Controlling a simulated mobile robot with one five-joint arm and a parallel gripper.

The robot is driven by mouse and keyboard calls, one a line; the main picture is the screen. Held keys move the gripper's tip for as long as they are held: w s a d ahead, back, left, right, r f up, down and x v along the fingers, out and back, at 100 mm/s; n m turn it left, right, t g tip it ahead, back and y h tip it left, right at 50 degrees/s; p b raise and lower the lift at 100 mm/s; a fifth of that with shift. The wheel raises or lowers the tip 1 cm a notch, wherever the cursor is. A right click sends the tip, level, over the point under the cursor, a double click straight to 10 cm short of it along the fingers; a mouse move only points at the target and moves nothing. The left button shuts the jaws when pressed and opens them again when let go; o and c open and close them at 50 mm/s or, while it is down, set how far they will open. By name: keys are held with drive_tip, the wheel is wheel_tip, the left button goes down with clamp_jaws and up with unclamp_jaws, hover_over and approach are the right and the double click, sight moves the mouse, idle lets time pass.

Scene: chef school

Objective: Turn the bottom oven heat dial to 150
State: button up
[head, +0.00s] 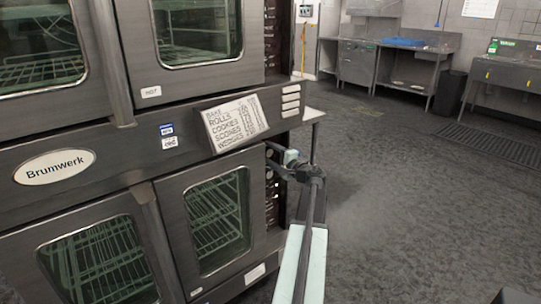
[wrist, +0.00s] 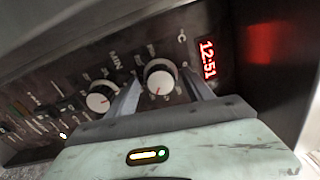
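The bottom oven (head: 168,205) stands on the left in the head view, with its narrow control panel (head: 271,200) on its right side. In the wrist view, the heat dial (wrist: 160,76) is a white knob near a °C mark. Its red pointer mark faces the lower part of its scale; the numbers are too small to read. My gripper (wrist: 162,88) is open, with one finger on each side of this dial. I cannot tell whether the fingers touch it. In the head view my gripper (head: 287,164) is at the panel, and the dial is hidden.
A second white dial (wrist: 101,98), near a MIN mark, sits just left of my left finger. A red display (wrist: 208,59) reads 12:51 on the right. Switches (wrist: 45,112) lie further left. The floor (head: 400,200) to the right is clear.

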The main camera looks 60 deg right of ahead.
drive_tip(key=v, duration=0.7)
drive_tip(key=shift+s+a, duration=0.2)
drive_tip(key=shift+s, duration=0.15)
